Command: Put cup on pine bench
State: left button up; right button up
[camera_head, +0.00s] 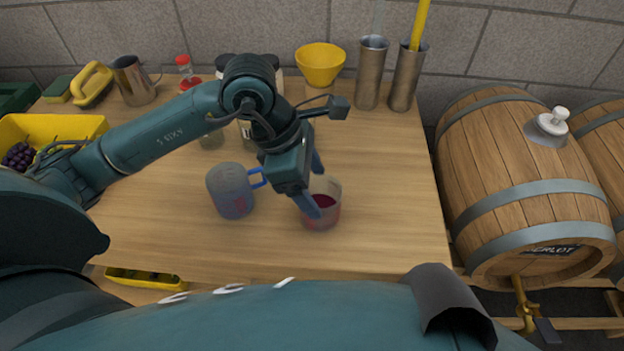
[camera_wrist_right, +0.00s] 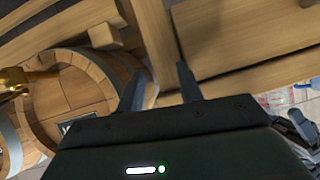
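A clear cup (camera_head: 328,213) with dark red liquid in it is upright over the front middle of the pale wooden bench (camera_head: 390,240). I cannot tell whether its base touches the top. My left gripper (camera_head: 314,186) is at the cup, its two fingers apart, one at the cup's front left side and one at its back rim. Whether they press on the cup is not clear. My right gripper (camera_wrist_right: 160,88) is open and empty in the right wrist view, away from the cup.
A bluish jug (camera_head: 231,190) with a blue handle stands just left of the cup. A yellow bowl (camera_head: 320,64), metal cylinders (camera_head: 371,72) and a steel pitcher (camera_head: 134,80) stand at the back. A barrel (camera_head: 525,180) is at the right. The bench's right front is clear.

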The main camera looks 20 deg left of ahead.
pick_arm(q)
jog(key=o, duration=0.3)
jog(key=shift+r, duration=0.25)
jog(key=v, duration=1.1)
jog(key=shift+s+a+r, duration=0.1)
jog(key=shift+a+r, duration=0.15)
jog(key=shift+r, duration=0.05)
